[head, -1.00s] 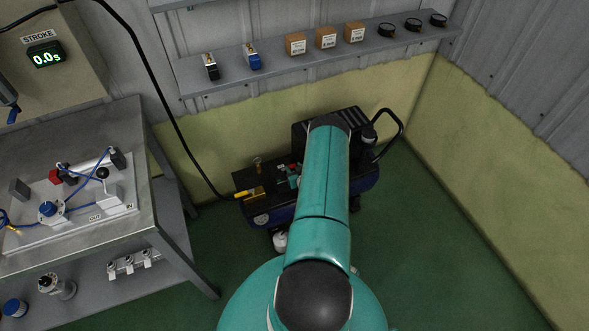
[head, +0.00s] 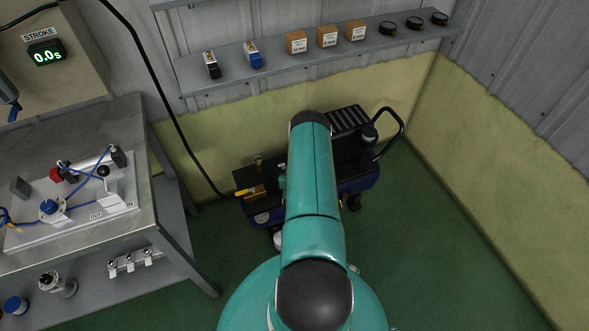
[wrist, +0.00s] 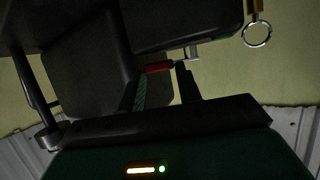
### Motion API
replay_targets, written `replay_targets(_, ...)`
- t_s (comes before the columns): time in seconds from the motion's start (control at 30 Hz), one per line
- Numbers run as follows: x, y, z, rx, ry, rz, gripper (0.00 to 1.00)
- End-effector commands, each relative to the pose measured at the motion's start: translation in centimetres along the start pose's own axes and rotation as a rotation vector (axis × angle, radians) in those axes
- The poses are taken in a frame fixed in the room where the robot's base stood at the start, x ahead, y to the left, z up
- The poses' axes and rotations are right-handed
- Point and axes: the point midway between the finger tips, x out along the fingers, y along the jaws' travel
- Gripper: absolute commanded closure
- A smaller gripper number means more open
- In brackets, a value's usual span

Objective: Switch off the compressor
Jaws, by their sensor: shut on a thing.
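The compressor (head: 362,184) stands on the green floor against the back wall in the head view. It has a dark blue tank, a black ribbed cover and a black handle. My arm covers its middle, and my gripper is hidden there. In the wrist view my gripper (wrist: 160,80) has its two dark fingers on either side of a small red part (wrist: 158,67) on the compressor, and is shut on it. The red part looks like a switch knob or lever; its on or off position cannot be told.
A yellow-handled valve (head: 245,192) with a black hose is at the compressor's left end. A metal ring (wrist: 257,34) hangs near the gripper in the wrist view. A workbench (head: 150,215) stands at left, a shelf (head: 285,62) above. Floor at right is clear.

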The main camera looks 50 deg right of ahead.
Motion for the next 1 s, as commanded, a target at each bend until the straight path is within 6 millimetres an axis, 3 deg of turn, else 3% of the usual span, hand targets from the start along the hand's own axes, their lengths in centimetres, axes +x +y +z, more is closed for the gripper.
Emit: replay_targets(1.0,-2.0,-4.1,0.9,0.366,0.001,0.874,0.89)
